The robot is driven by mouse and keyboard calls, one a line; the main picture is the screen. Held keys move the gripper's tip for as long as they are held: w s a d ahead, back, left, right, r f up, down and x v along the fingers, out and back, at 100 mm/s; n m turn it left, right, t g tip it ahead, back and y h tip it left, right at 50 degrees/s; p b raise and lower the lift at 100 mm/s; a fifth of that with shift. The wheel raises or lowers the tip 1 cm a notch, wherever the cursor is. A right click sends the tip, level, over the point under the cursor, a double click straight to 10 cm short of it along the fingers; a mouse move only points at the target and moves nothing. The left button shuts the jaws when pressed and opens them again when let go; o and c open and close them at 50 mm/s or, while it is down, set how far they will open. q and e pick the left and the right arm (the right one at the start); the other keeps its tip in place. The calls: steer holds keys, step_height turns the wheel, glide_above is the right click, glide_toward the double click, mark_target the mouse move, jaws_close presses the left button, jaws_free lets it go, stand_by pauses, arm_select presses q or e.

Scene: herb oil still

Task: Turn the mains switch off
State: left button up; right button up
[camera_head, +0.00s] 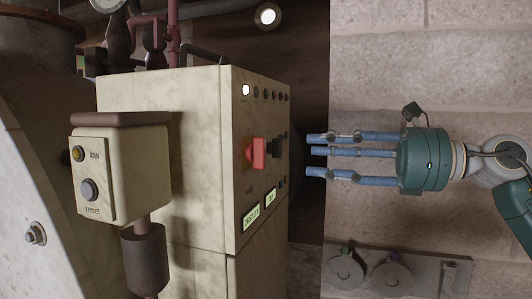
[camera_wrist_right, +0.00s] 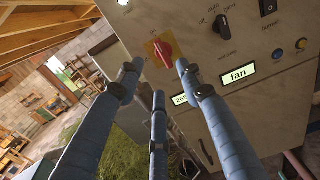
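The mains switch looks to be the red rotary knob (camera_wrist_right: 166,50) on a yellow plate, set on the front of a cream control cabinet (camera_head: 180,90). In the head view the red knob (camera_head: 259,153) sticks out of the cabinet's front. My right gripper (camera_head: 312,154) has three blue fingers, spread apart and empty, pointing at the panel from the right with a gap to the knob. In the right wrist view the open fingertips (camera_wrist_right: 160,72) appear around and just below the knob. The knob's exact position mark is too small to read. My left gripper is not in view.
A black selector knob (camera_wrist_right: 221,24) sits beside the red one. A lit "fan" display (camera_wrist_right: 238,74) and several small lamps and buttons share the panel. A cream push-button box (camera_head: 120,170) stands at the left. A grey plate with round parts (camera_head: 390,275) lies lower right.

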mark_target(264, 151)
steer(key=p+x, duration=0.3)
steer(key=x, duration=0.6)
steer(key=shift+w+a+r+p, duration=0.1)
steer(key=shift+w+a+p, duration=0.05)
steer(key=shift+a+p, duration=0.2)
steer(key=shift+w+a, duration=0.2)
steer(key=shift+a, duration=0.25)
steer(key=c, duration=0.8)
